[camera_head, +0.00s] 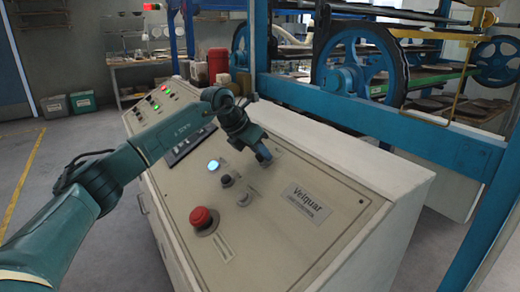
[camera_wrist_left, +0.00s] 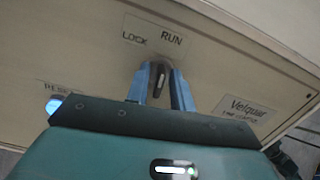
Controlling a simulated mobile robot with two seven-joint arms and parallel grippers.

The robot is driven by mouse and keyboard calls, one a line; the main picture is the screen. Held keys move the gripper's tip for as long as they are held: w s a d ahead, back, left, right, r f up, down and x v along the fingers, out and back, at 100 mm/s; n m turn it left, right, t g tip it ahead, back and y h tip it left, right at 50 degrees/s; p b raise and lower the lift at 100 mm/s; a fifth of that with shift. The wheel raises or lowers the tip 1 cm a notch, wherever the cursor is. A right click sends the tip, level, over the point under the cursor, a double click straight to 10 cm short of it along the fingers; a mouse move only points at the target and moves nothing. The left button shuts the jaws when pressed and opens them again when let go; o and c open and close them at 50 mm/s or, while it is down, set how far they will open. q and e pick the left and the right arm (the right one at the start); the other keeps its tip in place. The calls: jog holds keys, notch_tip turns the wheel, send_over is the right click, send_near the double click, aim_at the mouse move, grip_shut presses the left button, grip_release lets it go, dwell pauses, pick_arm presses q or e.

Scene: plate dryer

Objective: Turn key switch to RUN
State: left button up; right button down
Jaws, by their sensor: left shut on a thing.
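The control panel (camera_head: 270,225) slopes toward me. In the head view the gripper hides the switch. My right gripper is not in view.
A lit blue button (camera_head: 213,165), two dark knobs (camera_head: 227,180) (camera_head: 243,197) and a red mushroom button (camera_head: 203,219) sit left of and below the gripper. A Velquar plate (camera_head: 306,200) is to the right. Blue machine framing (camera_head: 400,130) stands behind the panel.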

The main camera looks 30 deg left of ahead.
pick_arm(q)
jog(key=shift+r+m, duration=0.1)
jog(key=shift+m, duration=0.5)
jog(key=o, duration=0.7)
jog(key=shift+c, duration=0.2)
jog(key=b+v, duration=0.1)
jog(key=v, duration=1.2)
jog(key=shift+s+a, duration=0.1)
jog(key=shift+a, duration=0.1)
